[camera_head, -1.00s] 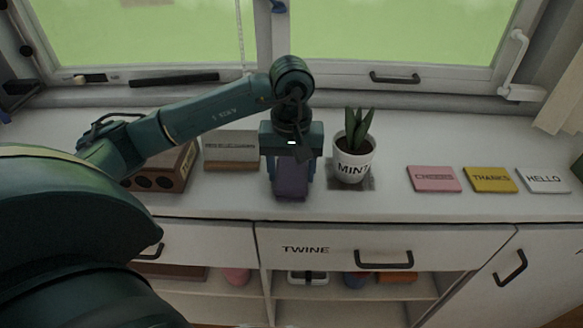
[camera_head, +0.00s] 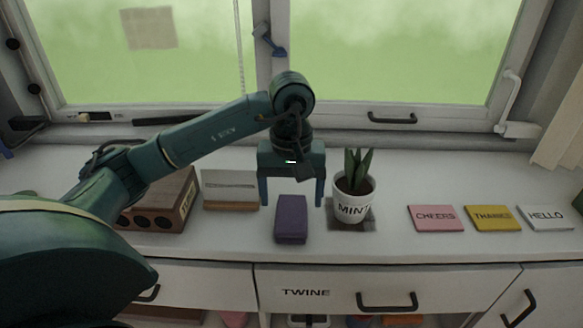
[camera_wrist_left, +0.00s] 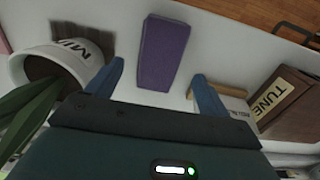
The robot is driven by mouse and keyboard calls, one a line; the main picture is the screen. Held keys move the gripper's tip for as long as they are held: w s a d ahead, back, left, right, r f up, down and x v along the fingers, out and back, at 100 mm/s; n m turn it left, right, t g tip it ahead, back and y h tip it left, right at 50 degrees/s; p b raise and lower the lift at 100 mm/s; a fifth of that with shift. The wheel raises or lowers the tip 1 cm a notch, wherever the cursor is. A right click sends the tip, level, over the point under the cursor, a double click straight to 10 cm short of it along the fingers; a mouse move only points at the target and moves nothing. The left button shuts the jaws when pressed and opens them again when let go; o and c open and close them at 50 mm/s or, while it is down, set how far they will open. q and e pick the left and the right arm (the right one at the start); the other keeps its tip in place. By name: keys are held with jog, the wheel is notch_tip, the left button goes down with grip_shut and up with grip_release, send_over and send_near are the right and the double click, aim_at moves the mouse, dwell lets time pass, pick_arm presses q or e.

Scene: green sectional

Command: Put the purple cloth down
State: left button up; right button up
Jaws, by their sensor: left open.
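The purple cloth (camera_head: 291,219), a folded block shape, lies on the white countertop, left of the potted plant. My left gripper (camera_head: 291,200) is open, its fingers spread to either side behind and above the cloth in the head view. In the left wrist view the cloth (camera_wrist_left: 163,52) lies beyond the two spread fingertips (camera_wrist_left: 158,78), with nothing held between them. My right gripper is not in view.
The white MINT pot (camera_head: 353,205) stands close on the right. A wooden box (camera_head: 160,203) and a small sign (camera_head: 230,190) are on the left. Pink (camera_head: 436,218), yellow (camera_head: 493,218) and white (camera_head: 549,217) cards lie farther right. The window stands behind.

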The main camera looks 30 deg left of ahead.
aim_at(291, 213)
pick_arm(q)
notch_tip(291, 213, up, 8)
jog(key=shift+f+p, duration=0.2)
jog(key=shift+p, duration=0.25)
jog(key=shift+s, duration=0.1)
